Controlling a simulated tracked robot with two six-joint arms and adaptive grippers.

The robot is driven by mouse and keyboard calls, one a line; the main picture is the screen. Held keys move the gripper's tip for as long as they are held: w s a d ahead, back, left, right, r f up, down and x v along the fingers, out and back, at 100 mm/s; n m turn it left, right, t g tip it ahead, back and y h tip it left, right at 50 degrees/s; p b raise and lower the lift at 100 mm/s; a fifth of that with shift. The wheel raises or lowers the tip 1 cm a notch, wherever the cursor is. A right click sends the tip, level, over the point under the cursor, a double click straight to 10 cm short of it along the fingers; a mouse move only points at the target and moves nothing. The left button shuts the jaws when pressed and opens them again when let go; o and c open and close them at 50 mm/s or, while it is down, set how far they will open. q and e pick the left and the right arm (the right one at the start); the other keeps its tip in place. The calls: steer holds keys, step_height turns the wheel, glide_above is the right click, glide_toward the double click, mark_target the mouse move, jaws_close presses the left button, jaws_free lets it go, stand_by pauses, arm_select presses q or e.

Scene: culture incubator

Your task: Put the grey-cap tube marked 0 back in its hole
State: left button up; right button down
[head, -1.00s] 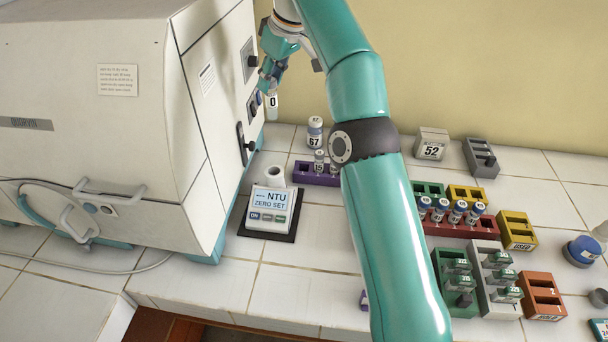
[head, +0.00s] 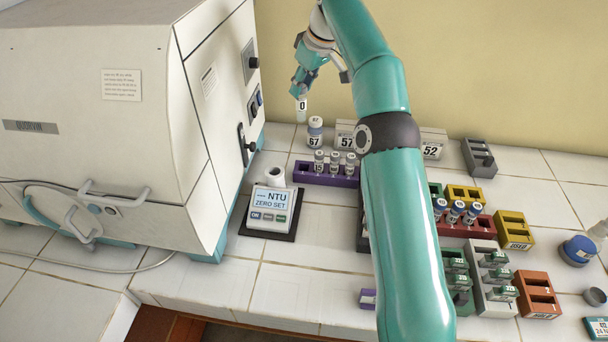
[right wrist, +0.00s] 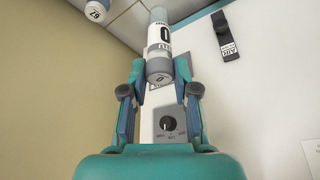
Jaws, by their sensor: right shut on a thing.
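The tube marked 0 (head: 302,107) hangs upright from my right gripper (head: 300,90), high beside the incubator's right side. In the right wrist view the tube (right wrist: 160,45) shows its 0 label and grey cap (right wrist: 160,77) between the fingers of the gripper (right wrist: 160,72). A purple rack (head: 325,179) stands on the tiled bench, below and to the right of the tube. Several grey-capped tubes (head: 335,160) stand in it, and its left end shows an empty hole. My left gripper is not in view.
A vial marked 67 (head: 315,132) stands behind the purple rack, close below the held tube. The NTU meter (head: 270,205) is in front-left. The white incubator (head: 110,110) fills the left. Blocks marked 57 (head: 346,140) and 52 (head: 432,151) stand at the back.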

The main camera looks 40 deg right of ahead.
mark_target(305, 121)
steer(key=f+b, duration=0.1)
steer(key=f, duration=0.1)
steer(key=f+b, duration=0.2)
steer(key=f, duration=0.1)
steer(key=f+b, duration=0.2)
steer(key=shift+s+d+f, duration=0.15)
steer(key=shift+d, duration=0.1)
step_height(305, 121, down, 13)
steer(key=b, duration=0.2)
steer(key=shift+b, duration=0.35)
steer(key=shift+f, duration=0.3)
steer(key=c, duration=0.9)
jaws_free()
steer(key=shift+r, duration=0.1)
